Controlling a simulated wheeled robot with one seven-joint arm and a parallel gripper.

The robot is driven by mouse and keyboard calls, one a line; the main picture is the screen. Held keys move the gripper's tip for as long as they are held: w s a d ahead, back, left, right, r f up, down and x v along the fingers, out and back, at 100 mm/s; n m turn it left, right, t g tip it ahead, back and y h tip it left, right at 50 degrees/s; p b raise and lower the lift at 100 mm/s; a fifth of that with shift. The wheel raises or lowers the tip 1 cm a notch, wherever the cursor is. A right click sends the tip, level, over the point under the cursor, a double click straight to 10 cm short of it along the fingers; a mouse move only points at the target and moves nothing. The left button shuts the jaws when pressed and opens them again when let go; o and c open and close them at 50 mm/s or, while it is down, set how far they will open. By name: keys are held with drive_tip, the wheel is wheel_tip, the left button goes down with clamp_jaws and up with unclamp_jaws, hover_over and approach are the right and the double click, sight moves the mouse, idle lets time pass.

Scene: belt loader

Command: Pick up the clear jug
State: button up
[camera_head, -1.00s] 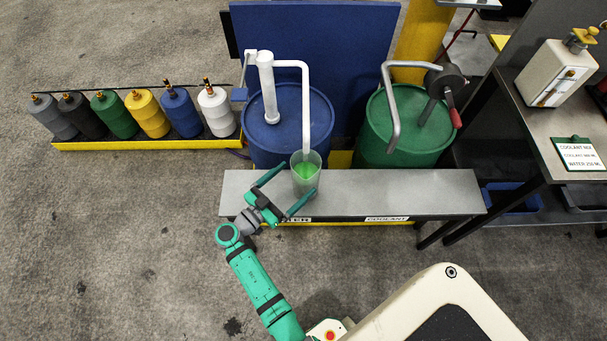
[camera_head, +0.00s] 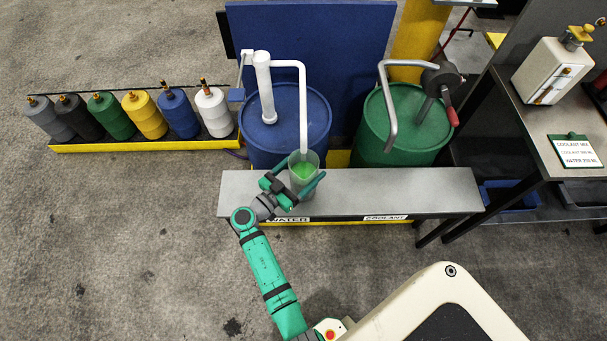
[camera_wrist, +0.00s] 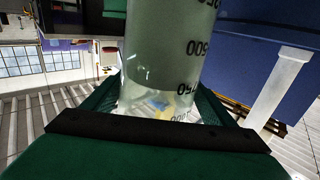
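The clear jug (camera_head: 301,178) stands upright on the grey bench under the white spout of the blue drum. Green shows inside it. My gripper (camera_head: 304,171) is low at the jug, with one finger on each side of it. In the wrist view the jug (camera_wrist: 168,60) stands between the two green fingers, with dark volume marks on its wall. The fingers are spread wide, and I cannot tell whether either one touches the jug. Part of the jug is hidden by my gripper in the head view.
The grey bench (camera_head: 400,188) carries labels along its front edge and is clear to the right. The blue drum (camera_head: 290,125) and green drum (camera_head: 410,130) stand behind it. The white spout (camera_head: 302,110) hangs just over the jug. A side table (camera_head: 535,120) stands at right.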

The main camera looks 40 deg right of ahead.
drive_tip(key=c, duration=1.5)
drive_tip(key=shift+r, duration=0.1)
drive_tip(key=shift+c, duration=0.5)
drive_tip(key=shift+r, duration=0.1)
